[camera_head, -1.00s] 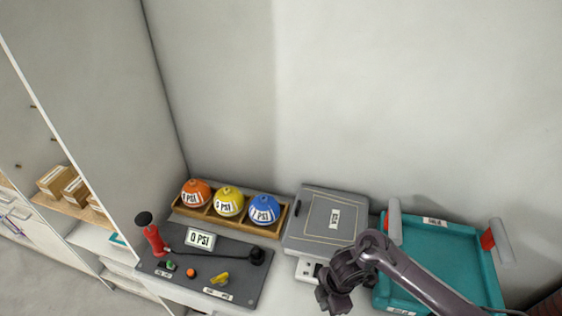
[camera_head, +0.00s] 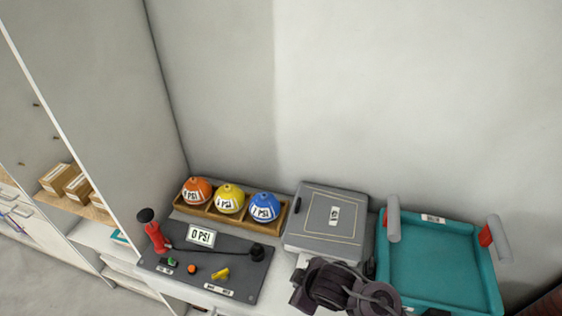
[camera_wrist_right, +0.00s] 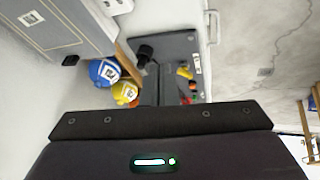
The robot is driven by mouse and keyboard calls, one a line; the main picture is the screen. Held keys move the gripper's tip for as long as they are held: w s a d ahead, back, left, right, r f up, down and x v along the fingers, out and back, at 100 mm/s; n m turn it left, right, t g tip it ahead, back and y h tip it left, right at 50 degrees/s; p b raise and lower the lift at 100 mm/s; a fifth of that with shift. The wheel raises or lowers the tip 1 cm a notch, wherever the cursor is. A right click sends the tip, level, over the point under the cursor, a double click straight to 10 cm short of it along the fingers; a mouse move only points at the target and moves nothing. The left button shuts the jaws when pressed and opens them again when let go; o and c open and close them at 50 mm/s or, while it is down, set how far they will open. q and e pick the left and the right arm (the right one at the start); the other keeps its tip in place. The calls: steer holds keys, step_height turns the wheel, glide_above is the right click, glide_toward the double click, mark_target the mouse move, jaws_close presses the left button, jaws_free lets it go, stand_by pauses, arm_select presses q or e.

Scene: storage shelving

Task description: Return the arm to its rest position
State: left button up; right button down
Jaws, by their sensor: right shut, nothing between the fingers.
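My right arm comes in at the bottom edge of the head view, folded low in front of the grey box. Its right gripper (camera_head: 303,290) is shut and empty, held apart from the balls and the tray. In the right wrist view a dark bar and housing of my own fill the lower part. My left gripper is not in view.
A grey panel (camera_head: 222,255) holds a red pump (camera_head: 154,236), a 0 PSI sign (camera_head: 201,236) and small knobs. Behind it, a wooden rack (camera_head: 234,221) holds orange (camera_head: 196,188), yellow (camera_head: 230,197) and blue (camera_head: 264,205) balls. A grey box (camera_head: 325,220) and teal tray (camera_head: 440,262) stand right.

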steer(key=s+d+r+m+g+h, duration=0.1)
steer(key=s+d+r+m, duration=0.35)
steer(key=d, duration=0.25)
steer(key=s+d+r+m+h, duration=0.2)
steer(key=s+d+r+m, duration=0.1)
steer(key=s+d+m, duration=0.4)
step_height(320, 180, down, 35)
steer(key=w+n+g+b, duration=0.1)
steer(key=g+b, duration=0.1)
steer(key=b, duration=0.4)
steer(key=s+d+f+b, duration=0.2)
steer(key=s+f+b, duration=0.1)
steer(key=s+f, duration=0.7)
steer(key=s+d+f+b, duration=0.2)
steer(key=s+f, duration=0.8)
steer(key=f, duration=0.5)
steer(key=shift+d+g+b, duration=0.2)
steer(key=shift+g+b, duration=0.2)
steer(key=shift+b, duration=0.15)
steer(key=shift+s+f+n, duration=0.1)
steer(key=shift+n, duration=0.15)
